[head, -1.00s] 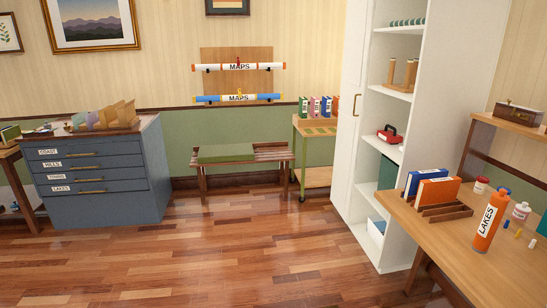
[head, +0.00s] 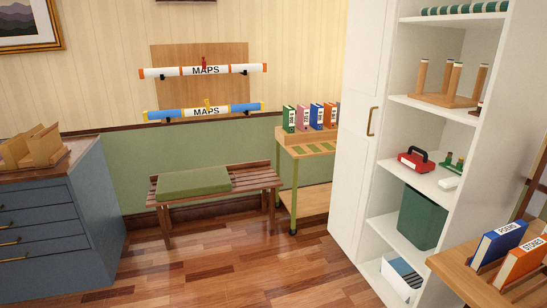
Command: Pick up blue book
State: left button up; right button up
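A blue book (head: 496,243) with a white label reading POEMS stands tilted in a wooden rack on the desk at the lower right. An orange book (head: 524,262) labelled STONES stands just to its right and in front. A blue binder (head: 316,117) also stands among several coloured binders on the cart at the back. Neither of my grippers is in view.
The wooden desk (head: 455,268) is cut off at the lower right. An open white shelf unit (head: 399,205) stands behind it. A slatted bench (head: 255,182) is at the back wall, and a blue-grey drawer cabinet (head: 70,225) is at left. The floor between is clear.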

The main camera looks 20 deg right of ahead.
aim_at(494, 244)
jog(key=z, duration=0.2)
jog(key=i, duration=2)
jog(key=z, duration=1.5)
jog(key=i, duration=1.2)
jog(key=z, duration=1.2)
